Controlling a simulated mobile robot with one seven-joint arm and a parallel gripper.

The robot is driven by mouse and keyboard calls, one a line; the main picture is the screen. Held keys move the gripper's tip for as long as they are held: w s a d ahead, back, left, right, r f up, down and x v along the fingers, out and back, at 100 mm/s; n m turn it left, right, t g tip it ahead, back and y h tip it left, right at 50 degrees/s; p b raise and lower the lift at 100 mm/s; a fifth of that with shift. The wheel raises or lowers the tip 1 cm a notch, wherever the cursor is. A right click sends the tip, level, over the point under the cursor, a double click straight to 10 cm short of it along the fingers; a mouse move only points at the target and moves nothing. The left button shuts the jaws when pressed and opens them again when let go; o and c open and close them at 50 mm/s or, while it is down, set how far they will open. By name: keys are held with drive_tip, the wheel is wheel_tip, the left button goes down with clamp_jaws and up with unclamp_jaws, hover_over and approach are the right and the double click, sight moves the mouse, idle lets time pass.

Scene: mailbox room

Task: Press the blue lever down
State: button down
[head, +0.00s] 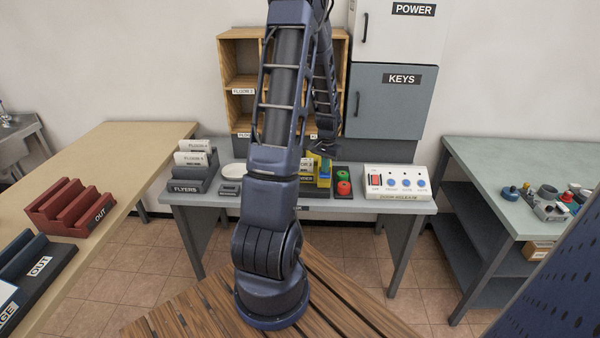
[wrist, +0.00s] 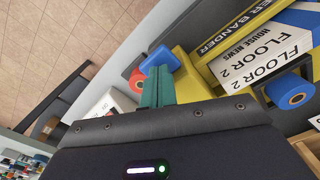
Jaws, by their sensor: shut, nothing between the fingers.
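The yellow bander (wrist: 195,75) fills the right of the wrist view, with white "FLOOR 2 HOUSE NEWS" papers (wrist: 262,55) on it. A blue piece that looks like the lever (wrist: 160,59) shows at its left side. My gripper (wrist: 160,72) is shut and empty, with its teal fingertips right at this blue piece. I cannot tell whether they touch. A blue roll with an orange centre (wrist: 290,92) sits at the right. In the head view the yellow bander (head: 323,166) is small on the bench, partly hidden by my arm.
A red round object (wrist: 138,80) lies just left of my fingers. A white button box (head: 397,182) stands right of the bander. Wooden pigeonholes (head: 240,84) and a grey keys cabinet (head: 390,102) stand behind.

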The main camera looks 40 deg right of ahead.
drive_tip(key=shift+r, duration=2.9)
drive_tip(key=shift+w+a+r, duration=0.1)
drive_tip(key=shift+w+r, duration=0.05)
drive_tip(key=w+a+r+n+t, duration=0.1)
drive_tip(key=w+a+r+n, duration=0.3)
drive_tip(key=a+r, duration=0.65)
drive_tip(key=w+a+r+n+t, duration=0.1)
drive_tip(key=w+a+r+n, duration=0.35)
drive_tip(key=a, duration=0.95)
drive_tip(key=s+a+r+n+t, duration=0.1)
drive_tip(key=s+a+r+n, duration=0.2)
drive_tip(key=a, duration=0.8)
drive_tip(key=s+a+r+n+t, duration=0.1)
drive_tip(key=s+a+r+n, duration=0.2)
drive_tip(key=a, duration=0.9)
drive_tip(key=s+r, duration=0.3)
drive_tip(key=s, duration=0.2)
drive_tip(key=shift+s+r+t, duration=0.3)
drive_tip(key=shift+s+r, duration=0.05)
drive_tip(key=shift+s, duration=0.05)
